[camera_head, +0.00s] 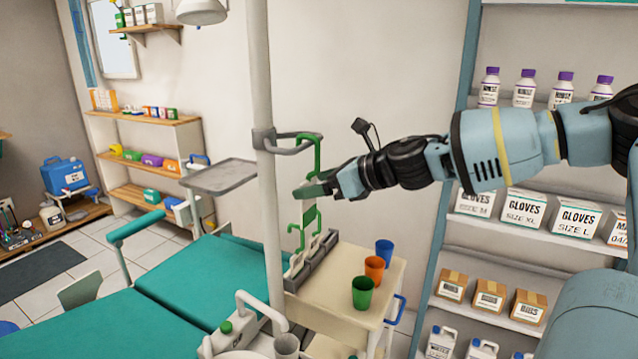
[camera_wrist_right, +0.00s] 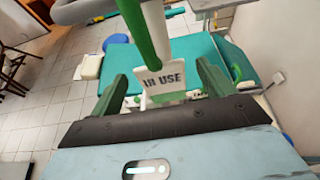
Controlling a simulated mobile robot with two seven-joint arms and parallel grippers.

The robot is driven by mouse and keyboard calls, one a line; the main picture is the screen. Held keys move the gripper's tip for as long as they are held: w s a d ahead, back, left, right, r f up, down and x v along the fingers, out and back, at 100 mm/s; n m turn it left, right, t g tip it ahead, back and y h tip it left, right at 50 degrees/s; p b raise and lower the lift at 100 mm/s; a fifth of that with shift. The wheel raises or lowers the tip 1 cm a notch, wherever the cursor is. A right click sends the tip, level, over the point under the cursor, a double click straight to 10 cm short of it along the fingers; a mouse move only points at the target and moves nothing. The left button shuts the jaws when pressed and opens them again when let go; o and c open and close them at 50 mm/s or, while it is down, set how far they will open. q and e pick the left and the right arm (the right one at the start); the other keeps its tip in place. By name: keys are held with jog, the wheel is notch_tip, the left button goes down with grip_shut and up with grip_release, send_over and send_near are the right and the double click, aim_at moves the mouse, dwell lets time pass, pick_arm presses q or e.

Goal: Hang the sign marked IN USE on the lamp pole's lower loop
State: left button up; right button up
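The sign marked IN USE (camera_wrist_right: 163,78) shows in the right wrist view, white with dark letters, between my right gripper's fingers. Its green hook (camera_head: 317,152) in the head view passes over a grey loop (camera_head: 292,148) on the white lamp pole (camera_head: 262,90), and the sign appears to hang from it. My right gripper (camera_head: 312,190) is beside the pole, just below the loop. In the wrist view its green fingers (camera_wrist_right: 163,88) stand apart, with gaps on both sides of the sign. The gripper hides part of the sign in the head view. My left gripper is not in view.
A cart (camera_head: 345,318) below holds a grey rack (camera_head: 318,262) with white tags and green, orange and blue cups (camera_head: 374,268). A grey tray (camera_head: 218,176) and teal chair (camera_head: 200,280) lie left of the pole. Stocked shelves (camera_head: 480,240) stand at the right.

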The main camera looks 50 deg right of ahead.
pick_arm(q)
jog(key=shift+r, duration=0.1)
pick_arm(e)
jog(key=shift+s+r, duration=0.1)
pick_arm(q)
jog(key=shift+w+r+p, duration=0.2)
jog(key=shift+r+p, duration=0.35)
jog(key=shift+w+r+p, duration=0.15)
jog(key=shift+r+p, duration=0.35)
jog(key=shift+p, duration=0.05)
pick_arm(e)
jog(key=v, duration=0.7)
jog(key=shift+s, duration=0.3)
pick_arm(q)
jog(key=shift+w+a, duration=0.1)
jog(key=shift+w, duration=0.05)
pick_arm(e)
jog(key=shift+d, duration=0.1)
